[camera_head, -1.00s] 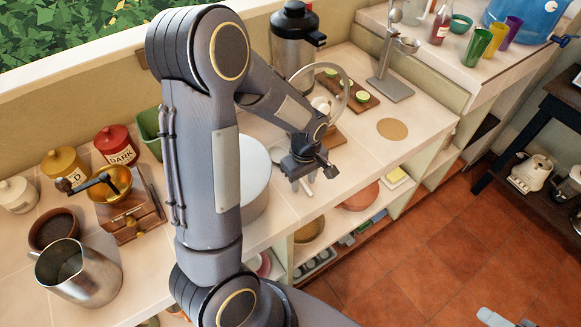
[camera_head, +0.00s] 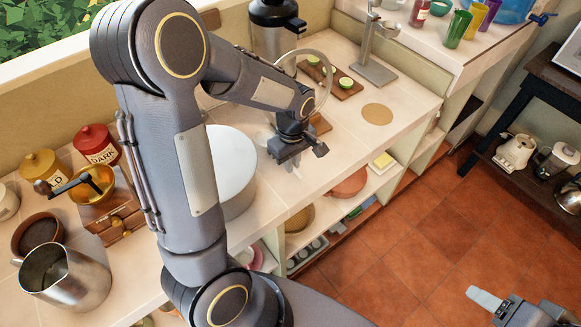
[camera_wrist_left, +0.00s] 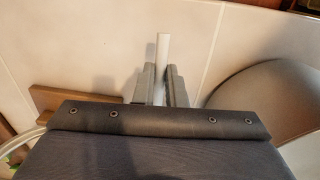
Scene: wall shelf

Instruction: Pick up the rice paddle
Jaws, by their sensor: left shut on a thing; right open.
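My left gripper (camera_head: 290,162) is low over the counter, between a white cylinder and a round brown mat. In the left wrist view its fingers (camera_wrist_left: 160,78) are shut on a thin pale stick, which I take to be the rice paddle's handle (camera_wrist_left: 163,48). The handle's end sticks out past the fingertips. The rest of the paddle is hidden by my gripper. Whether it touches the counter I cannot tell. My right gripper (camera_head: 497,306) is at the lower right, over the floor, open and empty; only part of it shows.
The white cylinder (camera_head: 232,172) stands left of my left gripper, partly behind my arm. A wooden board (camera_head: 345,87) with lime halves and a metal stand (camera_head: 372,62) are behind. The round mat (camera_head: 377,114) lies on clear counter. Open shelves are below the counter's front edge.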

